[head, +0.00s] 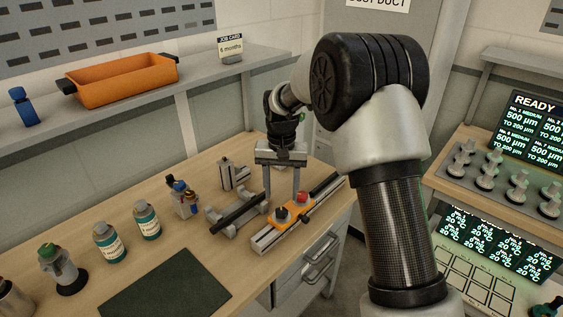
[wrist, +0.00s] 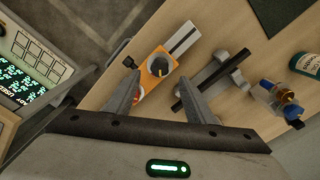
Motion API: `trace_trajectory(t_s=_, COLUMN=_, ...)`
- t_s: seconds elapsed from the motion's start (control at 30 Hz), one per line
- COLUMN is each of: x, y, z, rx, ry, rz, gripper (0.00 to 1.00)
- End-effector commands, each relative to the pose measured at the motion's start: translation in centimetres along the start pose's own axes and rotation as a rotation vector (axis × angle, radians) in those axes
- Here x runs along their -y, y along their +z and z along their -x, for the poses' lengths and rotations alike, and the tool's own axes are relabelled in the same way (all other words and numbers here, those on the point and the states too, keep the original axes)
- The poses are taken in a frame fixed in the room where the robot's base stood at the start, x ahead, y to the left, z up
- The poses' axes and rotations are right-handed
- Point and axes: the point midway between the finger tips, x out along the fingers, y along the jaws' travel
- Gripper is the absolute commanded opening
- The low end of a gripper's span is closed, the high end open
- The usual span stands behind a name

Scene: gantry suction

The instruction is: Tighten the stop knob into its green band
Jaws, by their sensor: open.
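An orange carriage (head: 294,217) sits on a grey slotted rail (head: 266,240) near the bench's right edge. A black knob (head: 281,213), which I take for the stop knob, stands on the carriage. In the wrist view the knob (wrist: 159,66) shows a yellow pointer mark. I cannot make out a green band. A red part (head: 302,197) sits at the carriage's far end. My gripper (head: 282,194) is open and empty, fingers pointing down. In the wrist view its fingertips (wrist: 159,80) lie on either side of the knob's line, apparently above it and not touching.
A dark bar on grey supports (head: 237,212) lies left of the rail, close to my gripper. A small blue and brass fitting (head: 184,198), teal-labelled bottles (head: 148,221) and a dark green mat (head: 165,283) are farther left. An orange tray (head: 122,80) sits on the shelf above.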

Motion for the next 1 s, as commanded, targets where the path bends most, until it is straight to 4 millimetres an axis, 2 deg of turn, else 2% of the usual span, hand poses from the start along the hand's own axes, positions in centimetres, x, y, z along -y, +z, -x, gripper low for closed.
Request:
trace_trajectory(t_s=0.03, x=0.1, y=-0.1, z=1.5, rx=-0.005, ry=-0.002, rz=0.000, gripper=0.49)
trace_trajectory(t_s=0.2, x=0.0, y=-0.1, z=5.7, rx=-0.005, ry=-0.001, rz=0.000, gripper=0.49)
trace_trajectory(t_s=0.4, x=0.0, y=-0.1, z=9.3, rx=-0.003, ry=-0.001, rz=0.001, gripper=0.49)
trace_trajectory(t_s=0.6, x=0.0, y=0.0, z=11.0, rx=-0.001, ry=0.000, rz=0.001, gripper=0.49)
trace_trajectory(t_s=1.0, x=-0.1, y=0.0, z=11.4, rx=0.001, ry=0.000, rz=0.037, gripper=0.49)
